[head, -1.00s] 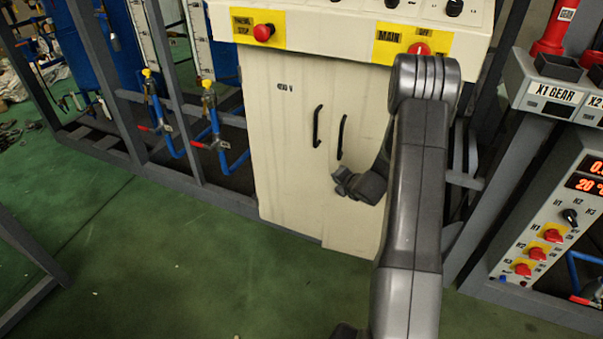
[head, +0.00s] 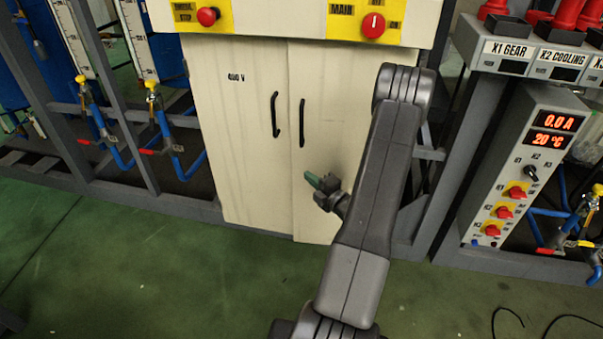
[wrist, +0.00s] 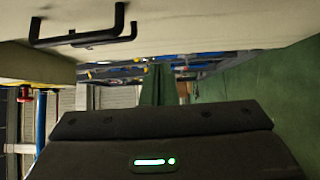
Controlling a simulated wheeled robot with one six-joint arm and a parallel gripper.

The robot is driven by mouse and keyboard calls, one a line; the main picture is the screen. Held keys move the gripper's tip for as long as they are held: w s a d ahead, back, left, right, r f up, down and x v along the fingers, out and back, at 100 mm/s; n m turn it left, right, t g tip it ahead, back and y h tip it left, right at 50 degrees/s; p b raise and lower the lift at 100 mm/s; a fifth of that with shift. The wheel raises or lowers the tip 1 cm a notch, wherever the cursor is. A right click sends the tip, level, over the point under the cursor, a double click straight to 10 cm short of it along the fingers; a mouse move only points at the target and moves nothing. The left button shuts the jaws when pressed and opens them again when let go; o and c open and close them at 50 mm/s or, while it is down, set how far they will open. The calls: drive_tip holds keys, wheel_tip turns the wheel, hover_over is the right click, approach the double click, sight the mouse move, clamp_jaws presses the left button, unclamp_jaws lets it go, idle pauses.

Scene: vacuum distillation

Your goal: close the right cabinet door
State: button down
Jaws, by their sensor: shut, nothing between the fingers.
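The cream cabinet has two doors side by side. The right door (head: 335,85) has a black vertical handle (head: 302,123) near its left edge. The left door (head: 237,130) carries a similar handle (head: 275,115) near the seam. The right door looks nearly flush; I cannot tell whether a small gap stays at the seam. My gripper (head: 318,183) is shut and empty, in front of the right door's lower part, below its handle. Contact with the door cannot be told. In the wrist view, both handles (wrist: 85,38) show at upper left, and the green fingers (wrist: 158,85) are together.
My arm covers part of the right door. Above the doors are a red emergency stop (head: 207,17) and a red main switch (head: 373,25). A control box (head: 530,165) stands at right. Blue pipes (head: 170,145) lie at left. Green floor (head: 150,280) in front is clear.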

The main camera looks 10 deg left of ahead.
sight(299, 152)
drive_tip(key=x, duration=0.3)
drive_tip(key=w+d+x, duration=0.1)
drive_tip(key=x, duration=0.3)
drive_tip(key=b+x, duration=0.1)
drive_tip(key=x, duration=0.2)
drive_tip(key=shift+w, duration=0.95)
drive_tip(key=shift+w, duration=0.1)
drive_tip(key=w, duration=0.3)
drive_tip(key=shift+w+a, duration=0.15)
drive_tip(key=shift+a, duration=0.05)
drive_tip(key=shift+w, duration=0.3)
drive_tip(key=shift+r, duration=0.15)
drive_tip(key=shift+w, duration=0.1)
